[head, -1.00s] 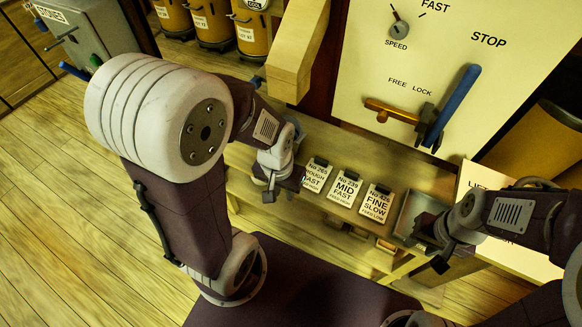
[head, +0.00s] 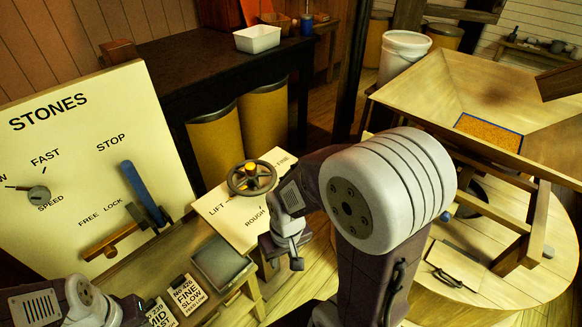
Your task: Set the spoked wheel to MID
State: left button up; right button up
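The spoked wheel (head: 238,186) is dark, with a yellow piece at its upper middle, and sits on the cream LIFT panel (head: 222,212). FINE shows at the panel's upper right and ROUGH at its lower edge. No MID mark shows on this panel; my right arm covers part of its right side. I cannot read the wheel's setting. My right gripper (head: 282,264) hangs below and right of the wheel, apart from it, its fingers seemingly spread and empty. My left gripper (head: 132,311) is at the bottom left, its fingers unclear.
The STONES panel (head: 75,150) stands left with a speed knob (head: 38,194), a blue lever (head: 139,188) and an orange-brown handle (head: 110,241). Tags, including FINE SLOW (head: 187,296), lie beside a grey tray (head: 220,262). A wooden hopper (head: 450,90) stands right.

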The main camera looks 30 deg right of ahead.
aim_at(252, 179)
jog(key=z, duration=0.7)
